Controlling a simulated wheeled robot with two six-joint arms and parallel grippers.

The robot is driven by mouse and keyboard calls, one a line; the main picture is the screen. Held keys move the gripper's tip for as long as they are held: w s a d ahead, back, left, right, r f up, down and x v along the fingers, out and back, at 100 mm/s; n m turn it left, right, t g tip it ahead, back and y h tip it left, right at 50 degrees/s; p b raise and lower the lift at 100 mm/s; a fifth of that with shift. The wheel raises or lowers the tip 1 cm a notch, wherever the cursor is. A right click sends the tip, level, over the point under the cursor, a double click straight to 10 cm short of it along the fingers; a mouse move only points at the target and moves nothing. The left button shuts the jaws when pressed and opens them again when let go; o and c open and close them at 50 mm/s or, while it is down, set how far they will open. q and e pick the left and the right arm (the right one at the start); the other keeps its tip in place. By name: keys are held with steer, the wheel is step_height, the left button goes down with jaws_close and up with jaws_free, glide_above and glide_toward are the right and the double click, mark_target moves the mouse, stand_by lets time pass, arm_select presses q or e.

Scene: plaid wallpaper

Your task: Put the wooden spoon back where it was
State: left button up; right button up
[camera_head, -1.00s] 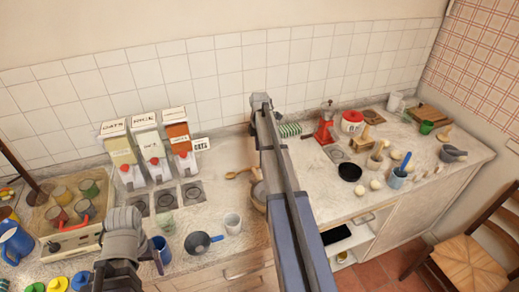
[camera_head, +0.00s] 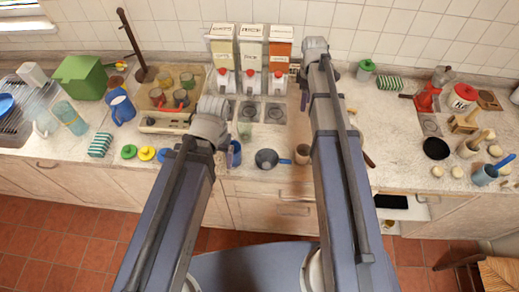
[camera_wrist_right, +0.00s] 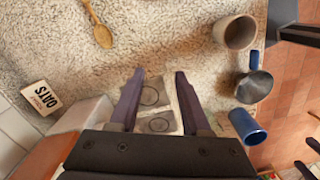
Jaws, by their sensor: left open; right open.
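The wooden spoon (camera_wrist_right: 102,34) lies on the speckled counter at the upper left of the right wrist view, its handle running out of the top edge. In the head view it does not show; my right arm covers that stretch of counter. My right gripper (camera_wrist_right: 157,78) is open and empty, its fingers over two dark-ringed square plates; the spoon is apart from it, beyond the left finger. In the head view my right gripper (camera_head: 304,92) is right of the dispensers. My left gripper (camera_head: 223,150) is open, near a blue mug (camera_head: 235,153).
A grey mug (camera_wrist_right: 237,33), a small dark pan (camera_wrist_right: 253,87) and a blue mug (camera_wrist_right: 248,126) stand near the counter's front edge. Dispensers (camera_head: 250,50) stand at the back. A black pan (camera_head: 436,148) sits farther right.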

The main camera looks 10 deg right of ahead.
steer(key=s+a+m+h, duration=0.1)
steer(key=s+a+m, duration=0.6)
steer(key=s+a, duration=1.2)
steer(key=shift+s+a, duration=0.4)
steer(key=shift+a, duration=0.45)
